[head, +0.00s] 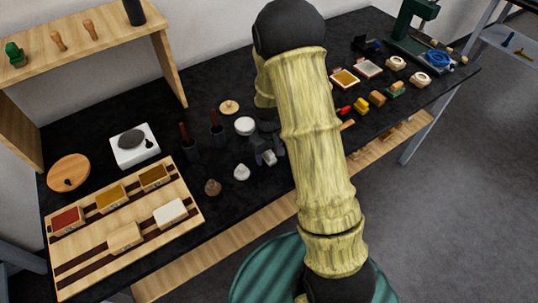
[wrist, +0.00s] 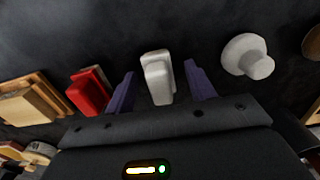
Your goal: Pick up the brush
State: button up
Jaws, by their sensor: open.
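A small pale grey-white block with a raised grip on top (wrist: 158,78) stands on the dark table in the wrist view. It may be the brush, but I cannot see bristles. My gripper (wrist: 157,82) is open, with one purple finger on each side of this block and a gap to each. In the head view my gripper (head: 264,150) is low over the table, partly hidden by my arm. The pale block (head: 268,158) shows just by the fingers.
A white knobbed piece (wrist: 247,56) stands right of my gripper in the wrist view, and a red block (wrist: 88,92) left. In the head view, a wooden tray (head: 95,240) lies front left, and dark cups with reddish handles (head: 216,130) stand behind.

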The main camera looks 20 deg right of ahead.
dwell(0.4)
jog(key=c, duration=1.1)
jog(key=shift+o, duration=0.2)
notch_tip(320, 180, up, 10)
jog(key=shift+r+b, duration=0.1)
jog(key=shift+b, duration=0.3)
jog(key=shift+o, duration=1.1)
jog(key=shift+c, duration=0.7)
